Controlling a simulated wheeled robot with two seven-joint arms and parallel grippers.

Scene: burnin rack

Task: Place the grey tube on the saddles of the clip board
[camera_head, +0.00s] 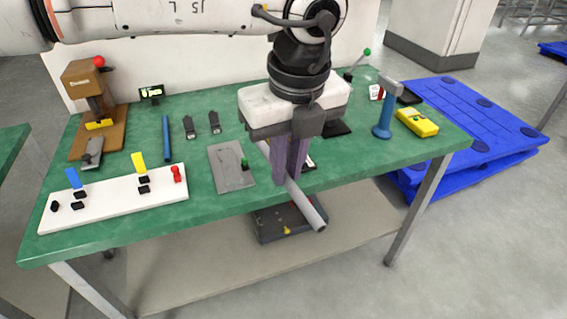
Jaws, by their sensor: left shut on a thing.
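The grey tube (309,208) is in my left gripper (287,178), whose fingers are shut around it and point down. The tube slants from behind the fingers toward the lower right, and its near end sticks out past the table's front edge in the picture. Its far part is partly hidden by the fingers. The clip board (115,205) is a white strip at the front left of the table, well left of the gripper. It bears small black saddles, a blue flap, a yellow flap and a red piece at its right end. My right gripper is not in view.
A grey plate (230,178) with a green knob lies between clip board and gripper. A blue bar (166,138) lies behind the clip board. A brown press (97,115) stands at left. A blue post (383,122) and a yellow meter (417,122) are at right.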

